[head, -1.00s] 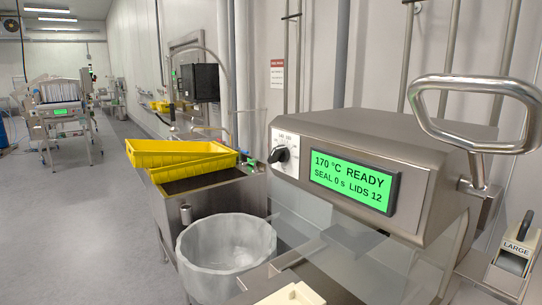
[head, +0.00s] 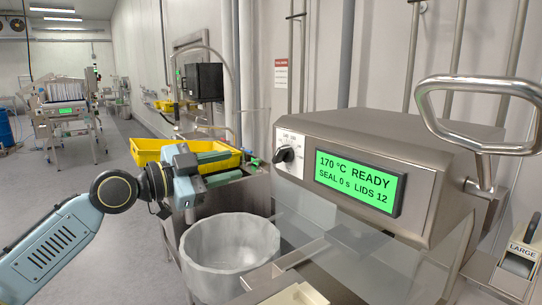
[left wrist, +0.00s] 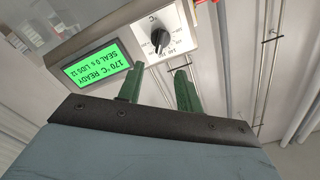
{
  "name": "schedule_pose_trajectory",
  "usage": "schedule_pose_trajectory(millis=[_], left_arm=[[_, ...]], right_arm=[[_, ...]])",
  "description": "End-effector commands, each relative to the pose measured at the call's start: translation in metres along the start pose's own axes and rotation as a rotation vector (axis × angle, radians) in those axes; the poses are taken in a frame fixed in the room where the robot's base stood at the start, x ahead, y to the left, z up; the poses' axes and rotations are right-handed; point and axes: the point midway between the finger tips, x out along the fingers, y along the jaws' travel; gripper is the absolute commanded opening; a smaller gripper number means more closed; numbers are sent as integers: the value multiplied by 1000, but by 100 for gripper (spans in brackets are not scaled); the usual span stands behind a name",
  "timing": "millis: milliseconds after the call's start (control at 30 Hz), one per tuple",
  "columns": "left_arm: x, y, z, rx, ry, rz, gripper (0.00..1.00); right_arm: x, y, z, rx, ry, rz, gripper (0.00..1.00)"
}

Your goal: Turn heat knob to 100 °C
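The heat knob (head: 285,154) is a black knob on a white dial plate on the front of the steel sealing machine (head: 410,150). The green display (head: 355,182) beside it reads 170 °C READY, SEAL 0 s, LIDS 12. My left gripper (head: 237,163) is to the left of the knob in the head view, open and empty, its two green fingers apart. In the left wrist view the knob (left wrist: 159,38) lies beyond the fingertips (left wrist: 160,69), roughly between them and not touched. The knob's exact setting is too small to read. My right gripper is not in view.
A yellow crate (head: 150,149) stands behind my left gripper. A bin with a clear liner (head: 215,250) stands below it. A large steel handle (head: 428,105) rises at the machine's right.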

Motion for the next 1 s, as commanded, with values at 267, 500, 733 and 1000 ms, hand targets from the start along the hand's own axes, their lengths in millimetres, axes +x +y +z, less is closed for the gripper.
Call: schedule_pose_trajectory(millis=[267,500,733,1000], left_arm=[[61,0,-2,-3,1,0,35],[100,0,0,-4,-1,-1,35],[114,-1,1,-2,-1,-3,35],[116,-1,1,-2,-1,-3,35]], right_arm=[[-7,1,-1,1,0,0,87],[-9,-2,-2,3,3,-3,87],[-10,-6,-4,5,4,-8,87],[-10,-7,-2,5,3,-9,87]])
